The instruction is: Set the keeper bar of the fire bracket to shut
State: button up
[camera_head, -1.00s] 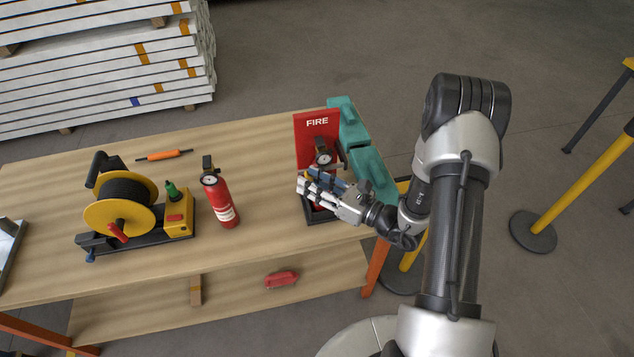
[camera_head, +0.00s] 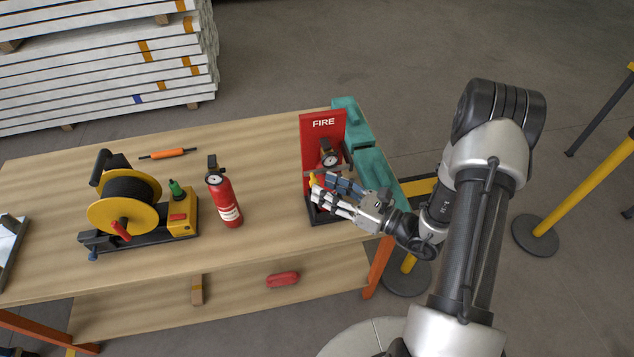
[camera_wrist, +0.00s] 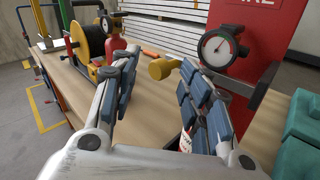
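The fire bracket (camera_head: 309,140) is a red upright panel marked FIRE on a dark base, at the bench's right end. A fire extinguisher with a round gauge (camera_head: 330,158) stands in it, its body mostly hidden by my gripper. The keeper bar has a yellow knob (camera_head: 313,180); in the wrist view the knob (camera_wrist: 160,70) shows between my fingers, and a grey bar runs right below the gauge (camera_wrist: 216,47). I cannot tell whether the bar is latched. My gripper (camera_head: 324,185) is open at the bracket's front, fingers on either side of the knob in the wrist view (camera_wrist: 157,63); contact is unclear.
Another red extinguisher (camera_head: 224,200) stands left of the bracket on the bench (camera_head: 265,160). A yellow cable reel (camera_head: 115,212) and an orange tool (camera_head: 168,153) are farther left. Teal cases (camera_head: 371,168) stand right behind the bracket. A red object (camera_head: 283,279) lies on the lower shelf.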

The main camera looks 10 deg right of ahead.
jog(key=shift+v, duration=1.85)
jog(key=shift+w+d+f, duration=0.1)
jog(key=shift+w+d, duration=0.05)
jog(key=s+a+r+n+g, duration=1.2)
jog(key=s+r+n+g, duration=0.1)
jog(key=n, duration=0.3)
jog(key=s+d+r+n+h, duration=0.2)
jog(key=s+d+n+h, duration=0.1)
jog(key=s+n+h, duration=0.45)
jog(key=d+r+n+t+h, duration=0.5)
jog(key=d, duration=0.1)
jog(key=shift+s+d+r+n, duration=0.15)
jog(key=shift+s+d+n, duration=0.05)
jog(key=shift+s+n, duration=0.2)
